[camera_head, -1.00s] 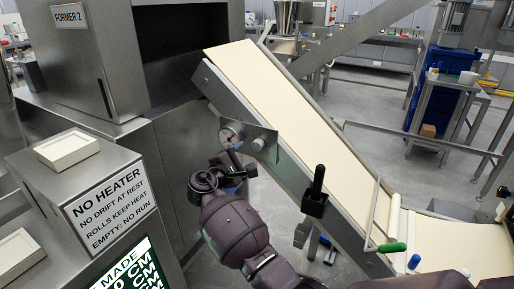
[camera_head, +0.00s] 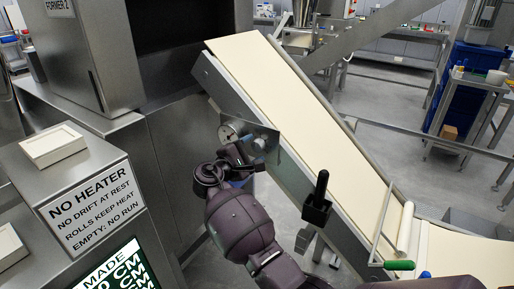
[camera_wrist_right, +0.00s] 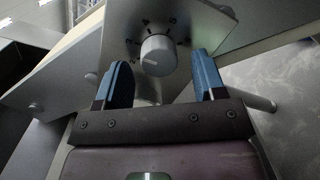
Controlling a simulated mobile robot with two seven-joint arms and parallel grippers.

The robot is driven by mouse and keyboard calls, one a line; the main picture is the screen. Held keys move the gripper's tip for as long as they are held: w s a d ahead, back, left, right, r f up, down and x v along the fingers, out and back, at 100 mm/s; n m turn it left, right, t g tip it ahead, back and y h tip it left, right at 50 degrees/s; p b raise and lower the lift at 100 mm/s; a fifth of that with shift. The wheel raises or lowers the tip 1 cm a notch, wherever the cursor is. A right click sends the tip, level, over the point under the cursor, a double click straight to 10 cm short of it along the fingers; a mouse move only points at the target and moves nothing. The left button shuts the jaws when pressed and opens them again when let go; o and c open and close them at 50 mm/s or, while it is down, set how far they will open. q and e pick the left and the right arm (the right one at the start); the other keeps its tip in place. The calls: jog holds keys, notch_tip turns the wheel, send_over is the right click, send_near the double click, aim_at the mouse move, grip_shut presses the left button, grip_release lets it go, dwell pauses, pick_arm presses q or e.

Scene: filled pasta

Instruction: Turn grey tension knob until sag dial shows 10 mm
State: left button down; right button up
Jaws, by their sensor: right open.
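The grey tension knob (camera_head: 259,143) sits on a metal plate at the side of the sloping conveyor. In the right wrist view the knob (camera_wrist_right: 157,55) is round, with a pale pointer line and dark marks around it. My right gripper (camera_head: 248,154) is at the knob and partly covers the plate. In the wrist view its blue fingers (camera_wrist_right: 161,68) are open, one on each side of the knob, with gaps showing. My left gripper is not in view.
A steel cabinet (camera_head: 95,205) with a sign stands left of my arm.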

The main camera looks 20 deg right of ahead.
jog(key=shift+w+d, duration=0.1)
jog(key=shift+d, duration=0.05)
jog(key=shift+c, duration=0.2)
jog(key=c, duration=0.9)
jog(key=shift+m, duration=0.4)
jog(key=shift+m+b, duration=0.4)
jog(key=shift+m, duration=0.2)
jog(key=m+b, duration=0.1)
jog(key=m, duration=0.2)
jog(key=shift+r+m+y+b, duration=0.1)
jog(key=shift+m+y+b, duration=0.45)
jog(key=shift+m, duration=1.25)
